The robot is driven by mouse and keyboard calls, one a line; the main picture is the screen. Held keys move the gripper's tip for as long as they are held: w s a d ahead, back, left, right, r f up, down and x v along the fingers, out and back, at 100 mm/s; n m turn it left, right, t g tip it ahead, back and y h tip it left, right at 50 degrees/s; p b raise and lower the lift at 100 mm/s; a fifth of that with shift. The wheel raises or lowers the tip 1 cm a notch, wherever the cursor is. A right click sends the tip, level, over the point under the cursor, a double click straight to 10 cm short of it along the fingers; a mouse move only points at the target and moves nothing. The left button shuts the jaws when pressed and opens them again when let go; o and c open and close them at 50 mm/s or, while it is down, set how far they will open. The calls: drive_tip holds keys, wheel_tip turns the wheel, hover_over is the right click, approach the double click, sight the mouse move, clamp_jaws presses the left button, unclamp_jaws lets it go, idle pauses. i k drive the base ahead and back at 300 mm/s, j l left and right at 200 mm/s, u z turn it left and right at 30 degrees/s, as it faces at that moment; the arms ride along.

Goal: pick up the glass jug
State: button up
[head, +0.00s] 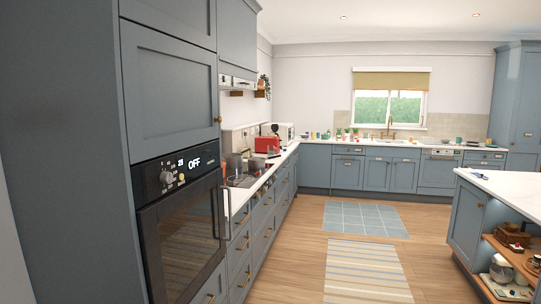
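I cannot make out a glass jug in the head view. Many small items stand on the far counter (345,141) and the left counter (283,158), too small to tell apart. Grey pots (235,165) stand on the left counter just past the tall oven unit, which hides part of that counter. My gripper is not in view.
A wall oven (182,225) is close on the left. A red toaster (266,145) stands on the left counter. A white-topped island (510,190) with open shelves is at the right. Between them the wooden floor is free, with a blue rug (365,218) and a striped rug (367,270).

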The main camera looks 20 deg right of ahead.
sight(270, 149)
drive_tip(key=i+l+z, duration=0.35)
drive_tip(key=i+l, duration=0.15)
drive_tip(key=i, duration=0.25)
drive_tip(key=i+l+z, duration=0.35)
drive_tip(key=i, duration=0.45)
drive_tip(key=i+z, duration=0.35)
drive_tip(key=i, duration=2.55)
drive_tip(key=i+u, duration=0.1)
drive_tip(key=i, duration=0.4)
drive_tip(key=i+l+u, duration=0.1)
drive_tip(key=i, duration=0.45)
drive_tip(key=i+l+u, duration=0.1)
drive_tip(key=i, duration=0.4)
drive_tip(key=i+l+u, duration=0.1)
drive_tip(key=i+l, duration=0.15)
drive_tip(key=i, duration=0.25)
drive_tip(key=i+l+u, duration=0.15)
drive_tip(key=i+u, duration=0.3)
drive_tip(key=i+l+u, duration=0.25)
drive_tip(key=u, duration=0.2)
drive_tip(key=i+l+u, duration=0.5)
drive_tip(key=l+u, duration=0.35)
drive_tip(key=i+l+u, duration=0.1)
drive_tip(key=l+u, duration=0.35)
drive_tip(key=l, duration=0.15)
drive_tip(key=l+u, duration=0.4)
drive_tip(key=l, duration=0.5)
